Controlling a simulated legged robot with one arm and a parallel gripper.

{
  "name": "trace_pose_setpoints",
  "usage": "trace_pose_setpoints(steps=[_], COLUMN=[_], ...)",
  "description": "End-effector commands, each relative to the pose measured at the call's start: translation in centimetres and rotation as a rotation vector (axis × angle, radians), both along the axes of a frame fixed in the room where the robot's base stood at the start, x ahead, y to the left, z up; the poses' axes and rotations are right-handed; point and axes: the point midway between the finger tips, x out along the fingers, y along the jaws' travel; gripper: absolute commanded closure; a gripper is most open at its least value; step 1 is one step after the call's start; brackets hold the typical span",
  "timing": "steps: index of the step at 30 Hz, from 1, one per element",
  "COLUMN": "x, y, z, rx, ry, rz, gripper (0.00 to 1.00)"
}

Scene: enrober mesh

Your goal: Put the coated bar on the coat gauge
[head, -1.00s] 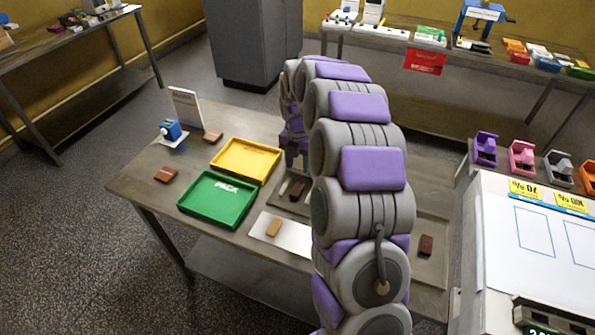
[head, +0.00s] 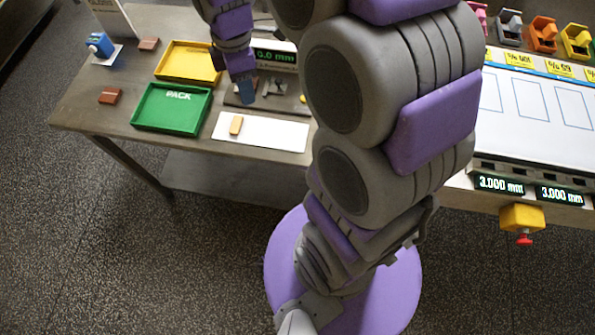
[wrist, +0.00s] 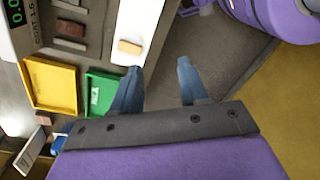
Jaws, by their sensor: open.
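The coat gauge shows a lit 0.0 mm display (head: 273,56) at the back of the table, and the display's edge also shows in the wrist view (wrist: 17,15). A dark brown bar (wrist: 70,28) lies on the grey plate by the gauge. In the head view, my arm partly covers that area. A tan bar (head: 236,125) lies on a white mat (head: 280,133), and it also shows in the wrist view (wrist: 130,47). My gripper (wrist: 158,82) is open, with nothing between its blue fingers. In the head view my gripper (head: 247,92) hangs near the gauge plate.
A yellow tray (head: 185,48) and a green PACK tray (head: 170,124) stand left of the gauge. Reddish-brown bars (head: 110,96) and a small blue device (head: 99,44) lie further left. At right is a white-topped machine (head: 545,105) with 3.000 mm displays.

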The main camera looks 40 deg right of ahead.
Motion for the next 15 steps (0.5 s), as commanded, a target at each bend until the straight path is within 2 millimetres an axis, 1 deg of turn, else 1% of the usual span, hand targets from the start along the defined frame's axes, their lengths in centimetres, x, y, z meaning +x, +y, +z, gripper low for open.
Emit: trace_pose_setpoints(steps=[1, 6, 11, 12, 15], x=[-1.8, -7.3, -12.6, -14.0, -17.1], y=[0.4, 1.5, 2.2, 2.3, 2.4], z=[0.4, 1.1, 1.1, 1.0, 0.7], rx=[-0.008, -0.042, -0.079, -0.089, -0.117], ry=[0.008, 0.033, 0.058, 0.063, 0.074], rz=[-0.078, -0.379, -0.674, -0.747, -0.930], gripper=[0.56, 0.56, 0.56, 0.56, 0.56])
